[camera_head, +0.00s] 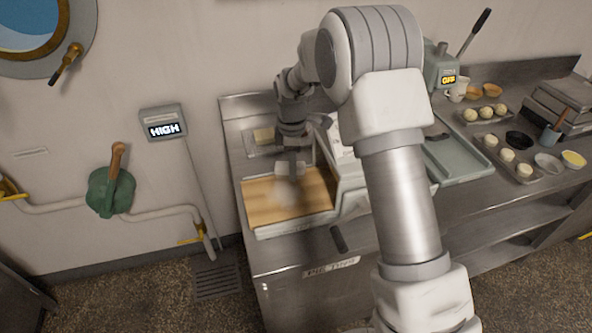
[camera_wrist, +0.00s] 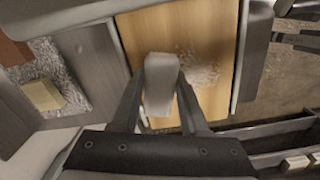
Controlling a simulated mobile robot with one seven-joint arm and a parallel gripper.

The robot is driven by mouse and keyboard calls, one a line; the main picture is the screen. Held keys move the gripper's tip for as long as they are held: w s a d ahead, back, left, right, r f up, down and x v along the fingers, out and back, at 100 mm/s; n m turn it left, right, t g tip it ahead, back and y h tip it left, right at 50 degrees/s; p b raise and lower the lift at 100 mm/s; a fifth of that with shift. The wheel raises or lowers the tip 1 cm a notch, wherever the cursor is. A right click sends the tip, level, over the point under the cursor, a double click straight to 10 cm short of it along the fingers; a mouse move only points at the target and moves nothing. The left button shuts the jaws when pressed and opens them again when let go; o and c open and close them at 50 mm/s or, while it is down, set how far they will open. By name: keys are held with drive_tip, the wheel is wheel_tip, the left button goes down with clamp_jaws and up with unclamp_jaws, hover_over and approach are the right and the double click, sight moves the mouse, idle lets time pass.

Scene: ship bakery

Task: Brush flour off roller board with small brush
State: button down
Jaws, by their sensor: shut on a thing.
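The wooden roller board (camera_head: 262,208) lies in a pale frame at the near left of the steel counter. In the wrist view, its light wood surface (camera_wrist: 205,22) fills the middle. A patch of white flour (camera_wrist: 203,70) is spread on it, and a pale patch also shows in the head view (camera_head: 286,196). My gripper (camera_head: 291,152) hangs over the far part of the board. In the wrist view, my gripper (camera_wrist: 160,100) is shut on a pale, block-shaped thing, seemingly the small brush (camera_wrist: 160,75). It is left of most of the flour. Whether its bristles touch the board is hidden.
A tray (camera_head: 262,151) with a yellowish block (camera_wrist: 43,95) lies behind the board. A pale machine housing (camera_head: 352,178) stands right of it. Farther right are a grey-green tray (camera_head: 462,160), dough balls (camera_head: 506,155) and bowls (camera_head: 573,159). A wall display (camera_head: 164,125) reads HIGH.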

sight(288, 194)
drive_tip(key=n, duration=0.1)
drive_tip(key=a+n, duration=0.1)
drive_tip(key=a+f+n, duration=0.1)
drive_tip(key=shift+w+n, duration=0.3)
drive_tip(key=shift+s+d, duration=0.15)
drive_tip(key=shift+s, duration=0.8)
drive_tip(key=shift+s+d+f+b, duration=0.15)
drive_tip(key=shift+s+f+b, duration=0.15)
drive_tip(key=shift+s, duration=0.25)
drive_tip(key=shift+s+d+f+b, duration=0.15)
drive_tip(key=shift+s+f, duration=0.1)
drive_tip(key=shift+s, duration=0.25)
drive_tip(key=shift+s+a+f, duration=0.15)
drive_tip(key=shift+s+a, duration=0.05)
drive_tip(key=shift+s, duration=0.2)
drive_tip(key=shift+s+d+r, duration=0.35)
drive_tip(key=shift+s+d, duration=0.25)
drive_tip(key=shift+s, duration=0.2)
